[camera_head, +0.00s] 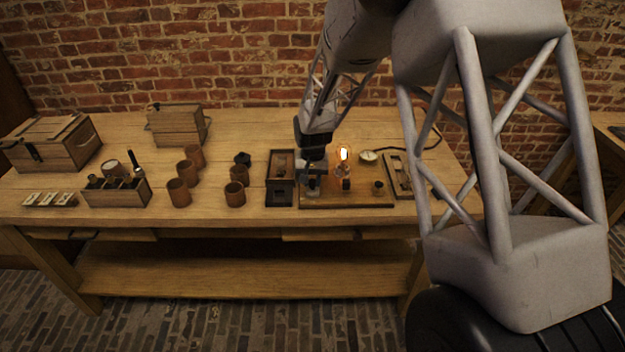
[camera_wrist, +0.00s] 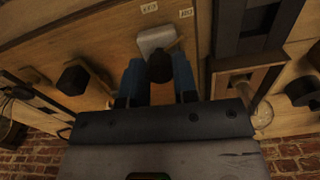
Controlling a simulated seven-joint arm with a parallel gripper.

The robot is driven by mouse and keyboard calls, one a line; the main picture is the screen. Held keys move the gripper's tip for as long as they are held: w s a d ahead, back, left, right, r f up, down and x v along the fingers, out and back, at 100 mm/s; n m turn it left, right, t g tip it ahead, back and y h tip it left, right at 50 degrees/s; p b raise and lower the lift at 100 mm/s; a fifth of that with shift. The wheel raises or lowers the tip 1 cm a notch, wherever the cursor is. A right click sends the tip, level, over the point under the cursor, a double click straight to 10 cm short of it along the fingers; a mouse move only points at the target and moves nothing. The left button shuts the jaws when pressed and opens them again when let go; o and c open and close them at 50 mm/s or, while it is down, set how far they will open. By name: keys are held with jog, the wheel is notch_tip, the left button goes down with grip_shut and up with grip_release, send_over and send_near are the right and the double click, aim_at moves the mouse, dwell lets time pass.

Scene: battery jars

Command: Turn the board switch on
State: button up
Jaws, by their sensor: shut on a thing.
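The board (camera_head: 350,202) lies on the workbench, right of centre in the head view. The switch shows in the wrist view as a dark round knob (camera_wrist: 160,68) with a small lever on a pale metal plate (camera_wrist: 153,40). My gripper (camera_wrist: 159,78) has its two blue fingers on either side of the knob and is shut on it. In the head view my gripper (camera_head: 312,178) is low over the board's left end and hides most of the switch. The bulb (camera_head: 343,154) on the board glows. Two small paper labels (camera_wrist: 186,13) lie by the plate, their text hard to read.
A dark-framed wooden box (camera_head: 280,180) stands close left of the board. Several brown jars (camera_head: 179,192) and a battery rack (camera_head: 116,192) stand further left. A round gauge (camera_head: 368,156) and a wooden-framed device (camera_head: 398,175) are at the right.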

aim_at(313, 181)
jog(key=o, duration=0.9)
jog(key=shift+o, duration=0.2)
jog(key=shift+r, duration=0.1)
jog(key=shift+r, duration=3.8)
jog(key=shift+r, duration=0.1)
